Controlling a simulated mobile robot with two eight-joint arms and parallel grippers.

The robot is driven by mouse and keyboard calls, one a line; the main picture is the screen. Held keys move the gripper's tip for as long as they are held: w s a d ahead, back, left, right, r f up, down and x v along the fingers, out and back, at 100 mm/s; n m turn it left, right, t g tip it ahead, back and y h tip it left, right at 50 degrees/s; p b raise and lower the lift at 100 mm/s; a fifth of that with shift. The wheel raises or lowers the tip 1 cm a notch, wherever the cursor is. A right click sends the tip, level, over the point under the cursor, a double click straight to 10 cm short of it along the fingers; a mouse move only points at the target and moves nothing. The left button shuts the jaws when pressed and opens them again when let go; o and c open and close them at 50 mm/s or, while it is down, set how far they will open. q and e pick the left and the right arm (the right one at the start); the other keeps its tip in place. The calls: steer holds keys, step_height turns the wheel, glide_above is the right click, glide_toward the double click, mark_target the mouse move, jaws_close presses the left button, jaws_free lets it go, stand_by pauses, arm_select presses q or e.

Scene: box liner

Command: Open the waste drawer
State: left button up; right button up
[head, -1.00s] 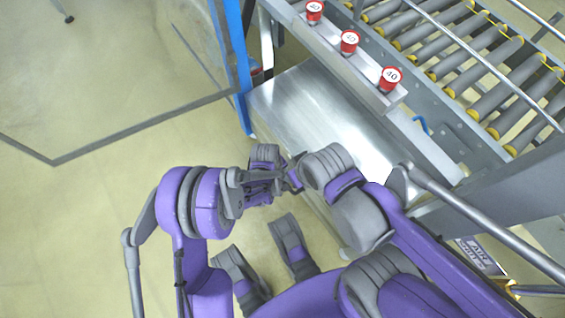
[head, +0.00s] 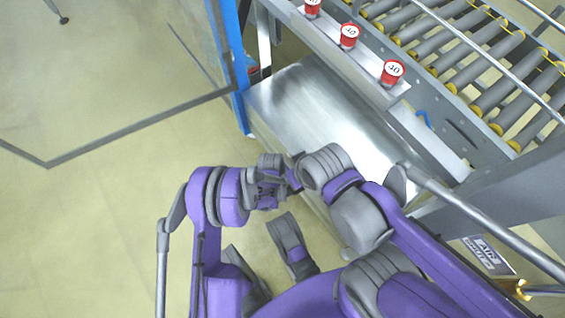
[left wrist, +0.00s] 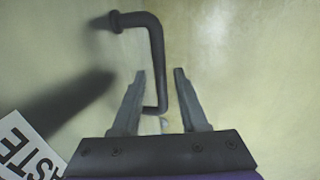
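A dark bent bar handle (left wrist: 157,60) stands out from a pale metallic face in the left wrist view. Part of a white label with black letters "STE" (left wrist: 25,150) shows at the lower left there. My left gripper (left wrist: 160,72) is open, with its fingers on either side of the handle's long bar, not closed on it. In the head view my left gripper (head: 284,185) is small and partly covered, beside the front of the metal cabinet (head: 300,100). The drawer front and handle are hidden there. I cannot make out my right gripper; its arm links lie over the cabinet's front edge.
A roller conveyor (head: 480,70) is at the upper right. A blue post (head: 238,70) and a clear panel stand at the left. The floor (head: 110,220) at the left is open.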

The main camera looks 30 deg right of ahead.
arm_select(q)
jaws_close()
stand_by(1.2)
